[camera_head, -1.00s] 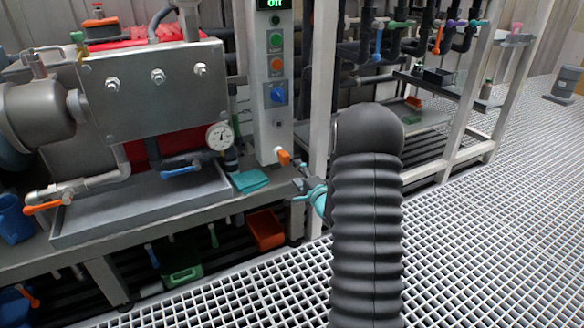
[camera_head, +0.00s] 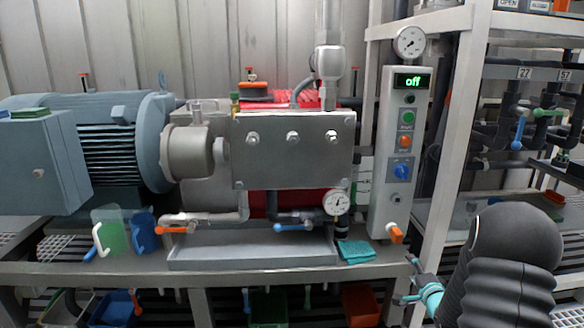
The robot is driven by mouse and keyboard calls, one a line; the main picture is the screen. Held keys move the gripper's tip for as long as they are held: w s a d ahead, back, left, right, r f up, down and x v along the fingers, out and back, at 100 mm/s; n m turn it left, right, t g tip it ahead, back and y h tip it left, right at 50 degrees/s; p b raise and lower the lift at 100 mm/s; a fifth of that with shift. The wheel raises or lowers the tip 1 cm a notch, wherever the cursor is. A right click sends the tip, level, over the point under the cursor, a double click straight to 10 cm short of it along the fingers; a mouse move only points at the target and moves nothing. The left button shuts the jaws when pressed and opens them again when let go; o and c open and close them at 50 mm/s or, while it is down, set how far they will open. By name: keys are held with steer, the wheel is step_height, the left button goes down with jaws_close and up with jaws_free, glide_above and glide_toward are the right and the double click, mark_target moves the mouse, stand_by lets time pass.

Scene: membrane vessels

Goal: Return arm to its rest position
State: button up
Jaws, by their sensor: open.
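My arm (camera_head: 505,270), in a black ribbed sleeve, rises at the lower right of the head view. Its rounded dark elbow stands in front of the white rack. Part of my gripper (camera_head: 408,281), teal with small fingers, shows to the left of the sleeve. Its fingers are apart and I see nothing held between them. The rest of the gripper and wrist is hidden behind the sleeve. The gripper appears near the right end of the bench, below the orange-tipped outlet (camera_head: 396,233) of the control column.
A steel pump block (camera_head: 293,165) with a blue motor (camera_head: 110,140) stands on the bench (camera_head: 120,272). The control column (camera_head: 385,200) reads "off". A teal cloth (camera_head: 356,251) lies beside the drip tray (camera_head: 250,253). A white rack post (camera_head: 450,150) stands close to my arm. Bins sit below the bench.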

steer(key=s+d+f+n+g+h, duration=0.2)
steer(key=s+f+n+g, duration=0.3)
steer(key=s+f+g, duration=0.4)
steer(key=s+a+r+n+y+p, duration=0.1)
steer(key=s+a+r+n+p, duration=0.2)
steer(key=s+a+r, duration=0.65)
steer(key=s+a+r+n+g+p, duration=0.1)
steer(key=s+a+r+n+p, duration=0.25)
steer(key=s+a+r, duration=0.85)
steer(key=s+a+r+n+y+p, duration=0.1)
steer(key=s+a+r+n+p, duration=0.25)
steer(key=s+r, duration=0.8)
steer(key=s+b+x, duration=0.1)
steer(key=b+x, duration=0.7)
steer(key=b, duration=0.4)
steer(key=shift+w+a+f, duration=0.25)
steer(key=shift+a+f, duration=0.05)
steer(key=shift+f, duration=0.3)
